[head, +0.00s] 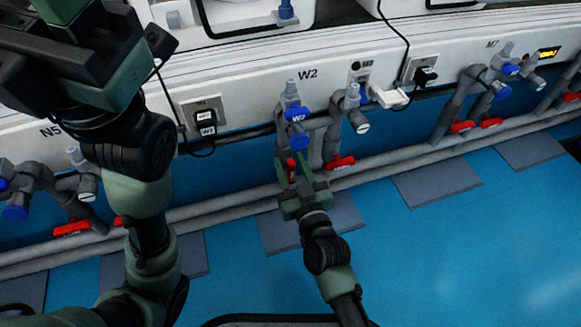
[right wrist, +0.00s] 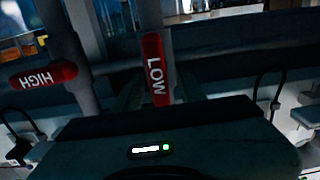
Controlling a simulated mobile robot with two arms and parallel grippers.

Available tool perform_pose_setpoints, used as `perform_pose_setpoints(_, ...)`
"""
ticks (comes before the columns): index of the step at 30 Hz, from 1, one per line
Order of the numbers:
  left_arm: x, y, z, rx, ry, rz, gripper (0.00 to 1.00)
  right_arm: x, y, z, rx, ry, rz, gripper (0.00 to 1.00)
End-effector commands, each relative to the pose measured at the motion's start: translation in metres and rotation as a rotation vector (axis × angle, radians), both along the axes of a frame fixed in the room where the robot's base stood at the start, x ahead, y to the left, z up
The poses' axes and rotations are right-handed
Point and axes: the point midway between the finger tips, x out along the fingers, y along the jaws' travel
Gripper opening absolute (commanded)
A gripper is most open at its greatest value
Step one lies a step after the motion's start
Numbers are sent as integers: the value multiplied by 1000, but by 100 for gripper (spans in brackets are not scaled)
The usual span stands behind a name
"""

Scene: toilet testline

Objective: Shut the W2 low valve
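The W2 low valve's red handle (head: 291,168) is below the W2 label, on the left of two grey vertical pipes. In the right wrist view the handle marked LOW (right wrist: 157,70) lies along its pipe. The W2 high valve's red handle (head: 340,163) is to its right; in the right wrist view the handle marked HIGH (right wrist: 43,76) lies crosswise. My right gripper (head: 293,172) is open, with its fingers either side of the LOW handle's lower end. Whether they touch it is unclear. My left arm fills the upper left; its fingertips cannot be made out.
Grey horizontal pipes (head: 390,158) run along the wall base. Blue-knobbed taps (head: 296,113) stand above the W2 valves. Neighbouring M7 valves (head: 462,127) are to the right. A hanging cable and white plug (head: 390,97) are close by. The blue floor (head: 450,250) in front is clear.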

Motion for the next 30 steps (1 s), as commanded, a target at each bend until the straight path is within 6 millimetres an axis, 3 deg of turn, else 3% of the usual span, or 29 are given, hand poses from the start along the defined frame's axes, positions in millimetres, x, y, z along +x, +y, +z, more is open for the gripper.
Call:
perform_pose_setpoints(7,0,0,1,0,-1,0,51,1,0,0,0,1,0,40)
perform_pose_setpoints(11,0,0,1,0,-1,0,51,1,0,0,0,0,0,4)
perform_pose_setpoints(12,0,0,1,0,-1,0,51,1,0,0,0,0,0,0)
perform_pose_setpoints(25,0,1,7,-4,3,-3,51,1,-1,2,59,20,0,0)
perform_pose_setpoints(30,18,1,-4,-2,73,-2,51,2,-3,3,157,54,1,0)
